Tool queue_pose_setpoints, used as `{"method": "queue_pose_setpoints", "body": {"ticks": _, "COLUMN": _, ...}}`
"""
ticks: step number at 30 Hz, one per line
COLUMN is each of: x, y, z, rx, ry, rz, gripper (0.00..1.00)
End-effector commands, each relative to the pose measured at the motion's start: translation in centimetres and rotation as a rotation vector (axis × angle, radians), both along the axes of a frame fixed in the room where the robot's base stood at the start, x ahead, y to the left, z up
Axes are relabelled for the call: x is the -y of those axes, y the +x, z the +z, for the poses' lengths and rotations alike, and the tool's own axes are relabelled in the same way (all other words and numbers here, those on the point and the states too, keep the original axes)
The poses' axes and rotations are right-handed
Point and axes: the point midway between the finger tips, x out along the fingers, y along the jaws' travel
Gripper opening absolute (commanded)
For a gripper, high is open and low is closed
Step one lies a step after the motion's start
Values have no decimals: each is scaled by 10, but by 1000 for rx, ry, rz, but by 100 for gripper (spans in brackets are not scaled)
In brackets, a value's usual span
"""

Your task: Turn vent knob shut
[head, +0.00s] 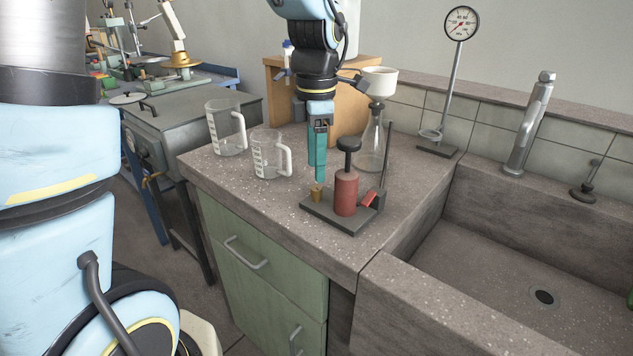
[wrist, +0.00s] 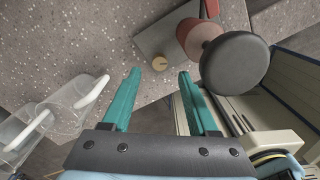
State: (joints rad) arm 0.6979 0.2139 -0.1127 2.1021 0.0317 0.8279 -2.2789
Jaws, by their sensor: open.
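The small brass knob (head: 317,193), which I take to be the vent knob, stands at the left end of a dark base plate (head: 325,218). The plate also bears a red cylinder (head: 345,192) with a black round top (head: 348,145) and a red lever piece (head: 369,199). My gripper (head: 317,178) points down with its teal fingers just above the knob. In the wrist view my gripper (wrist: 160,79) is open and empty. The knob (wrist: 160,63) shows slightly beyond the gap between the fingertips, with a mark on its top. I cannot tell the exact height gap.
Two glass measuring jugs (head: 226,128) (head: 270,155) stand to the left. A flask with a white funnel (head: 372,145) stands behind the cylinder. A gauge on a stand (head: 461,25) is at the back, and the sink (head: 500,270) lies to the right. The bench front left is clear.

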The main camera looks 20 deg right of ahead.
Motion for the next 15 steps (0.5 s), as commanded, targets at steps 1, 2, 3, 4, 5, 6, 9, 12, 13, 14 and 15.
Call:
{"method": "queue_pose_setpoints", "body": {"ticks": 1, "x": 0, "y": 0, "z": -10, "rx": -3, "ry": 2, "rz": 0, "gripper": 60}}
{"method": "queue_pose_setpoints", "body": {"ticks": 2, "x": -1, "y": 0, "z": -15, "rx": -3, "ry": 3, "rz": -1, "gripper": 60}}
{"method": "queue_pose_setpoints", "body": {"ticks": 3, "x": -1, "y": 0, "z": -22, "rx": -3, "ry": 2, "rz": -1, "gripper": 60}}
{"method": "queue_pose_setpoints", "body": {"ticks": 4, "x": -1, "y": 0, "z": -26, "rx": -3, "ry": 3, "rz": -1, "gripper": 60}}
{"method": "queue_pose_setpoints", "body": {"ticks": 5, "x": -1, "y": 0, "z": -30, "rx": -2, "ry": 3, "rz": -1, "gripper": 60}}
{"method": "queue_pose_setpoints", "body": {"ticks": 6, "x": -1, "y": 0, "z": -34, "rx": -1, "ry": 2, "rz": 0, "gripper": 60}}
{"method": "queue_pose_setpoints", "body": {"ticks": 9, "x": 0, "y": 0, "z": -43, "rx": -1, "ry": 1, "rz": 0, "gripper": 60}}
{"method": "queue_pose_setpoints", "body": {"ticks": 12, "x": 0, "y": 0, "z": -47, "rx": 0, "ry": 1, "rz": 0, "gripper": 60}}
{"method": "queue_pose_setpoints", "body": {"ticks": 13, "x": 0, "y": 0, "z": -48, "rx": 0, "ry": 0, "rz": 0, "gripper": 60}}
{"method": "queue_pose_setpoints", "body": {"ticks": 14, "x": 0, "y": 0, "z": -48, "rx": 1, "ry": 0, "rz": 0, "gripper": 60}}
{"method": "queue_pose_setpoints", "body": {"ticks": 15, "x": 0, "y": 0, "z": -49, "rx": 1, "ry": 0, "rz": 0, "gripper": 60}}
